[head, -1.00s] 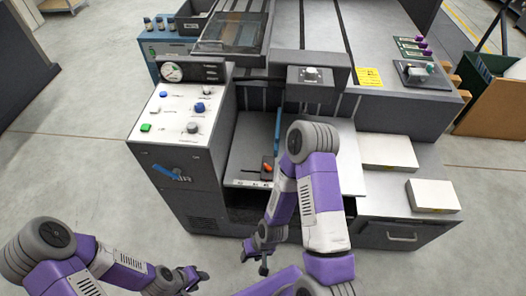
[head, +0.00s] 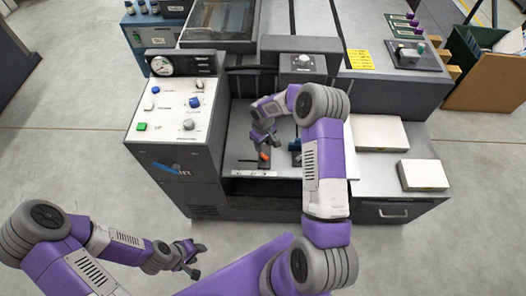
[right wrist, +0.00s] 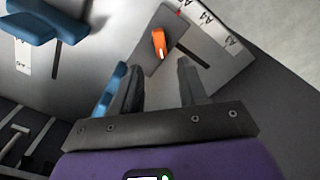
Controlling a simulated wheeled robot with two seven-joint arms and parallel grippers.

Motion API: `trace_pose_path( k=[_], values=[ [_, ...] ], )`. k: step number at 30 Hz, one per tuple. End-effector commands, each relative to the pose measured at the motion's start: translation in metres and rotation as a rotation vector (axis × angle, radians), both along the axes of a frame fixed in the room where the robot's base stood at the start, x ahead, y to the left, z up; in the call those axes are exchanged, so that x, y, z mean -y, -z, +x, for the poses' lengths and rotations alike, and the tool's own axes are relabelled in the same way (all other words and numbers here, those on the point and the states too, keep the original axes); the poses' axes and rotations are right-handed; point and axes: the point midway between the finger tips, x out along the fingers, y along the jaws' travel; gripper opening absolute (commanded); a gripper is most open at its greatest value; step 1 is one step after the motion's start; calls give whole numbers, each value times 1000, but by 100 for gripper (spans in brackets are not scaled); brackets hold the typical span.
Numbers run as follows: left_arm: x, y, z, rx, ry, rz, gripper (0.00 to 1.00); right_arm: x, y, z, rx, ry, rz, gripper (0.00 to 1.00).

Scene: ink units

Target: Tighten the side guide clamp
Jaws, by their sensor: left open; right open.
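The side guide clamp shows as a small orange lever (head: 264,157) on a dark block at the front of the feed tray (head: 240,118). In the right wrist view the orange lever (right wrist: 159,43) sits just beyond the fingertips, roughly centred between them, with size labels beside its block. My right gripper (head: 268,139) is open and empty above the tray, pointing down at the lever; its fingers also show in the right wrist view (right wrist: 160,78). They appear apart from the lever. My left gripper (head: 194,259) is open and empty, low in front of the machine.
A control panel (head: 172,122) with knobs and buttons stands left of the tray. Blue guide parts (head: 295,146) lie close to my right gripper, and one shows beside its left finger (right wrist: 108,95). White paper stacks (head: 380,132) sit at the right. The floor in front is clear.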

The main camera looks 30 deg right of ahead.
Motion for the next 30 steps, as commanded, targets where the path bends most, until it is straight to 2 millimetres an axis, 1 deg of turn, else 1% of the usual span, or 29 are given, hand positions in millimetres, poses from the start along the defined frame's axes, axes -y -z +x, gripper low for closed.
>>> trace_pose_path(
  k=[1,3,7,10,15,22,30],
  values=[
    [0,3,0,0,0,0,43,-1,12,-1,-5,0,2,43],
    [0,6,0,0,0,0,43,-1,24,-1,-4,0,2,43],
    [0,9,0,0,0,0,43,-1,44,-1,-3,-1,2,43],
    [0,11,0,0,0,0,43,-1,55,-1,-2,1,4,43],
    [0,12,0,0,0,0,43,-1,62,-1,0,1,2,43],
    [0,11,0,0,0,0,43,-1,62,-1,0,1,3,43],
    [0,11,0,0,0,0,43,-1,62,-1,0,1,3,1]
  ],
)
